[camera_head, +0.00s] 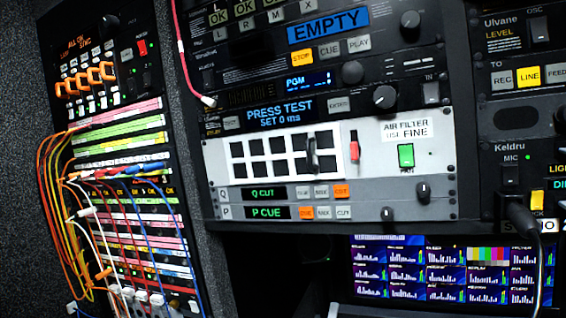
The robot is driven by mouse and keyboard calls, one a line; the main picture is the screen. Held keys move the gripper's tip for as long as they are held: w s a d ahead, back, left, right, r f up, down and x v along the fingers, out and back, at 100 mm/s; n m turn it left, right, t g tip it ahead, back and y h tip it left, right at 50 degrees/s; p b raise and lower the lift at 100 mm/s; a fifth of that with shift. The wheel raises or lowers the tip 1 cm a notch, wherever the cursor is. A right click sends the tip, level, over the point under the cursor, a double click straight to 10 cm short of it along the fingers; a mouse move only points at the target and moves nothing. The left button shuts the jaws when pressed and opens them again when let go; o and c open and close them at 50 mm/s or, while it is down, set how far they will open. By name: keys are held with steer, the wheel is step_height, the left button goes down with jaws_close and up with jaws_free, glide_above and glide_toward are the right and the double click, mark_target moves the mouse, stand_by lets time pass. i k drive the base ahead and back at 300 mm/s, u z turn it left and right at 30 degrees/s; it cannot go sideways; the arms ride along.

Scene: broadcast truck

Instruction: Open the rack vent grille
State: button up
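The rack vent grille (262,158) is a white frame with two rows of dark square openings, on a pale panel in the middle rack. It looks shut, lying flat against the panel. A small dark upright handle (313,156) stands out near its right side. A red latch-like piece (354,151) sits just right of the grille. Further right on the same panel are the "AIR FILTER USE FINE" label (405,130) and a lit green switch (405,155). My gripper is not in view.
Below the grille are the Q CUT (263,193) and P CUE (266,212) rows with buttons. A pink cable (184,62) hangs at upper left. A patch bay with many cables (125,190) stands left. A black cable (524,218) protrudes right. Screens (440,272) glow below.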

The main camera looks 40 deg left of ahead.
mark_target(314, 153)
steer(key=k, duration=0.5)
steer(key=u, duration=0.85)
steer(key=i, duration=0.95)
steer(key=z, duration=1.35)
